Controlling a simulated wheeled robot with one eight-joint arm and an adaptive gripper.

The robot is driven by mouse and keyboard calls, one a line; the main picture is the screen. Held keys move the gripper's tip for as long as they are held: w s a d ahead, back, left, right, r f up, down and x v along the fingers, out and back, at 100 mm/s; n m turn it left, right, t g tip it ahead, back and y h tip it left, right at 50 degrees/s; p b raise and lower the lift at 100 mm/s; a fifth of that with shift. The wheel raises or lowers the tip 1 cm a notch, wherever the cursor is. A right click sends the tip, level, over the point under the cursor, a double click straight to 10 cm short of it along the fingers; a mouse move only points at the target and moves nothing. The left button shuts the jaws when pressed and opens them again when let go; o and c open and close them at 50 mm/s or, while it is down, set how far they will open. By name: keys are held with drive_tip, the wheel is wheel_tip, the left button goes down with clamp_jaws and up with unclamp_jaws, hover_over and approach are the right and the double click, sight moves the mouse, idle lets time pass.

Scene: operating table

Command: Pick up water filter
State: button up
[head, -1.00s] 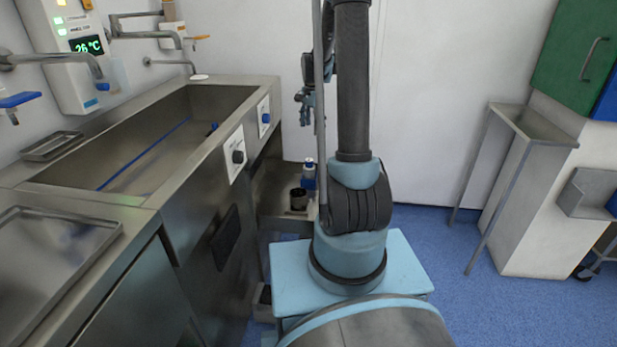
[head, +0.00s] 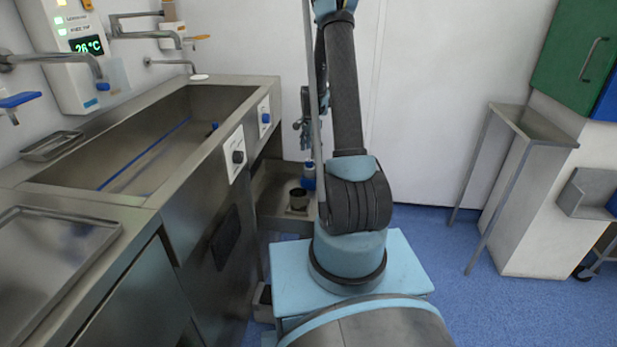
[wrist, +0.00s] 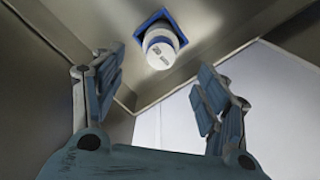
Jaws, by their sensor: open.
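A white round piece with a blue band and small printing, set over a blue square, looks like the water filter (wrist: 160,48). In the wrist view it is ahead of my gripper (wrist: 158,100), between the lines of its two fingers and apart from them. In the head view a small blue item with a pale top (head: 309,178), likely the same thing, stands on the low metal shelf beside the sink. My gripper (head: 305,140) is open and empty just above it, partly hidden by my arm.
The steel sink (head: 262,84) is to the left and a white wall (head: 430,100) is behind. Blue floor (head: 520,310) is clear at the right.

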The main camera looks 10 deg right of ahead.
sight(309, 164)
drive_tip(key=shift+a+f, duration=0.2)
drive_tip(key=shift+f, duration=3.7)
drive_tip(key=c, duration=1.6)
